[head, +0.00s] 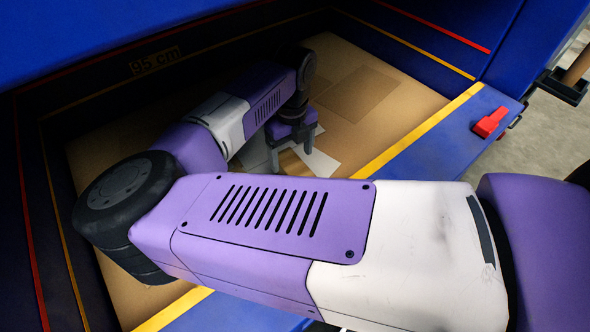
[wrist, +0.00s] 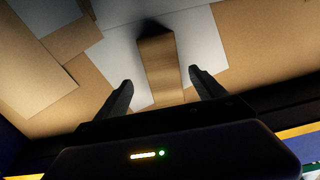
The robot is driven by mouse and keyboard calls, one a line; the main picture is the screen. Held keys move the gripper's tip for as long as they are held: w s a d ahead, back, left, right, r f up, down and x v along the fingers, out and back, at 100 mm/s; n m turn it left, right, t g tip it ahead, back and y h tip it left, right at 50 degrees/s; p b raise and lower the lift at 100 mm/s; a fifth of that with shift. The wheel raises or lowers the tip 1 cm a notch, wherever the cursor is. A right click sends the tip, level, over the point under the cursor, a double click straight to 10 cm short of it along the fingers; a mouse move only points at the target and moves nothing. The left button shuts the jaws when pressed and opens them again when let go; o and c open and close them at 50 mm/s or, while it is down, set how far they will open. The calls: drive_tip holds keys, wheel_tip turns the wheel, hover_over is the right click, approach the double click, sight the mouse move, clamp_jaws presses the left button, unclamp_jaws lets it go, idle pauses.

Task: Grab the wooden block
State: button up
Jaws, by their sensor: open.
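The wooden block (wrist: 160,68) is a tan, upright-looking block in the wrist view, lying on white and brown sheets at the bottom of the blue bin. My gripper (wrist: 160,88) is open, with one dark finger on each side of the block's near part. I see gaps between the block and both fingers, so it does not look held. In the head view my gripper (head: 296,145) is down inside the bin, and a small tan patch beside its fingers may be the block, mostly hidden by my arm.
The blue bin's front rim (head: 425,140) carries a yellow line, and a red latch (head: 490,122) sits on it. The bin's dark walls enclose the arm. Flat cardboard pieces (head: 357,94) and white sheets (wrist: 190,45) cover the floor. My arm hides much of the bin.

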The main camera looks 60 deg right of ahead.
sight(294, 166)
drive_tip(key=shift+s+d+f+p, duration=0.15)
drive_tip(key=shift+f+p, duration=0.2)
drive_tip(key=shift+f, duration=0.95)
drive_tip(key=shift+s+f+p, duration=0.1)
drive_tip(key=shift+f+p, duration=0.25)
drive_tip(key=shift+f, duration=0.9)
drive_tip(key=shift+c, duration=0.2)
drive_tip(key=c, duration=1.6)
drive_tip(key=shift+r, duration=0.15)
drive_tip(key=shift+c, duration=0.2)
